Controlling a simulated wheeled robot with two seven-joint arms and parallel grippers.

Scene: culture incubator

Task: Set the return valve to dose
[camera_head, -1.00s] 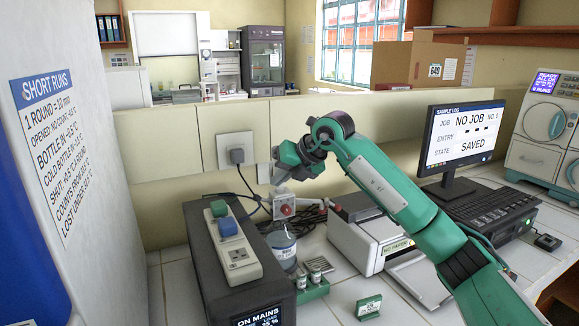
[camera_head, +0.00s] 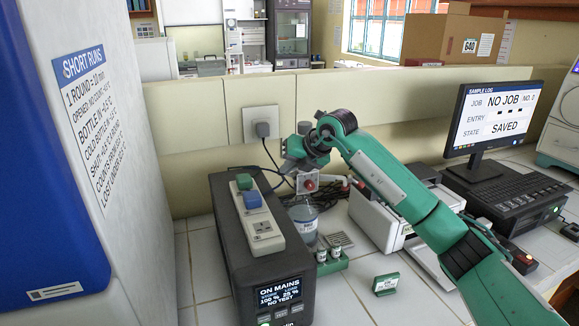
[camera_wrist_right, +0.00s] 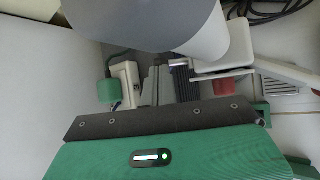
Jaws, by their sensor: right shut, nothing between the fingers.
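A small pale box with a red knob (camera_head: 309,186) stands on the bench above a clear bottle (camera_head: 303,222); I take it for the return valve, but its markings are too small to read. A red part (camera_wrist_right: 223,88) shows in the right wrist view, right of the fingers. My right gripper (camera_head: 293,166) is just above and left of the red knob, partly hidden behind its own wrist. In the right wrist view its grey fingers (camera_wrist_right: 156,84) are together and hold nothing. Contact with the knob cannot be made out. My left gripper is out of view.
A dark power unit (camera_head: 285,290) carries a socket strip (camera_head: 258,224) with green and blue plugs. A green rack (camera_head: 330,264) with small vials and a green card (camera_head: 386,284) stand in front. A white printer-like device (camera_head: 378,226) and a monitor (camera_head: 492,118) are to the right.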

